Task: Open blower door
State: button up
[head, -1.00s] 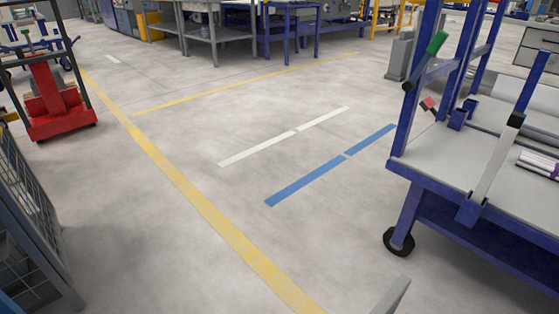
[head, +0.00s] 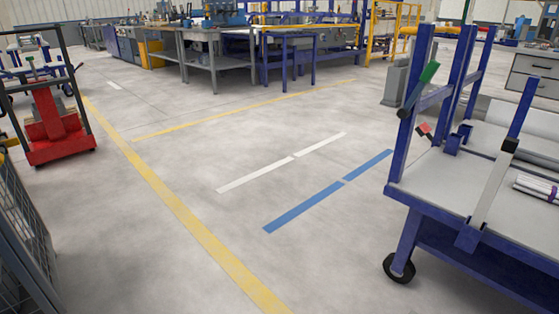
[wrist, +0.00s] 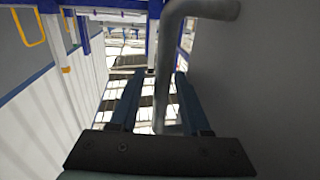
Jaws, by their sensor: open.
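In the wrist view my gripper (wrist: 158,75) is open, with its two dark fingers apart. I cannot tell whether a finger touches the bar. The panel may be the blower door, but its edges and any hinge are out of view. In the head view neither my gripper nor a door that I can identify as the blower door shows.
A blue cart (head: 440,195) with a grey top stands at the right. A red trolley (head: 58,130) and a wire-mesh panel (head: 25,245) are at the left. Workbenches (head: 210,55) stand at the back. The marked floor between is clear. A white ribbed wall (wrist: 40,120) shows in the wrist view.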

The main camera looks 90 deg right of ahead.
jog(key=p+v, duration=0.4)
jog(key=v, duration=0.9)
